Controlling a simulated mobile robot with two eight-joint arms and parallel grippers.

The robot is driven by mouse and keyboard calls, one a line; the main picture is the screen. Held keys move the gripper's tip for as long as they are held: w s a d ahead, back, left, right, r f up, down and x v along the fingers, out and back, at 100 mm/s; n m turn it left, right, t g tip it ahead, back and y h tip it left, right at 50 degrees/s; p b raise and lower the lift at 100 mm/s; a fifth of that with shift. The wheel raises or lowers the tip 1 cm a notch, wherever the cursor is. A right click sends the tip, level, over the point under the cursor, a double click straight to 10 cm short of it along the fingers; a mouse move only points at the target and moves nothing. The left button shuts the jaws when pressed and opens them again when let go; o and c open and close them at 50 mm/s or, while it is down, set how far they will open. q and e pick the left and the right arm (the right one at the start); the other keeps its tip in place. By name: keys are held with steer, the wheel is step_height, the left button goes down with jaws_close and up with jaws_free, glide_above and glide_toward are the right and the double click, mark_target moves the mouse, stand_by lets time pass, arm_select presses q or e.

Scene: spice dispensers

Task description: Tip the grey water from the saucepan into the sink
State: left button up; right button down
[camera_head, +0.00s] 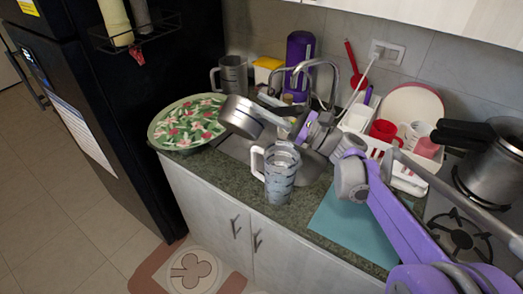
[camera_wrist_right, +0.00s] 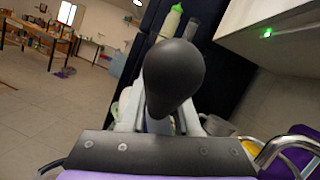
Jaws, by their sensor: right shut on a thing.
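The saucepan (camera_head: 241,117) is a small metal pan. It is tilted on its side in the air over the left part of the sink (camera_head: 233,149). Its dark handle points right, toward my right gripper (camera_head: 291,112). The right gripper is shut on that handle. In the right wrist view the rounded black handle end (camera_wrist_right: 175,75) sticks up between the fingers. The inside of the pan and any grey water are hidden. The right arm covers part of the sink and faucet. My left gripper is not in view.
A patterned mug (camera_head: 281,175) stands at the counter's front edge, close below the pan. A floral tray (camera_head: 187,122) lies left, beside the black fridge (camera_head: 100,110). A dish rack (camera_head: 400,175) and a pot (camera_head: 497,150) on the stove stand right. The faucet (camera_head: 322,65) rises behind the gripper.

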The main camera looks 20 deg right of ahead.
steer(key=shift+d, duration=0.25)
steer(key=shift+w+f+m, duration=0.1)
steer(key=shift+w+m, duration=0.1)
steer(key=shift+m, duration=0.2)
steer(key=shift+d+t, duration=0.1)
steer(key=shift+t, duration=0.2)
steer(key=shift+w+d+m+b, duration=0.15)
steer(key=shift+d+m+b, duration=0.05)
steer(key=shift+m+b, duration=0.1)
steer(key=shift+w+f+m+h, duration=0.1)
steer(key=shift+w+m+h, duration=0.05)
steer(key=shift+m+h, duration=0.2)
steer(key=shift+d, duration=0.25)
steer(key=shift+w+f+m+t+b, duration=0.1)
steer(key=shift+w+m+t+b, duration=0.15)
steer(key=shift+t+b, duration=0.1)
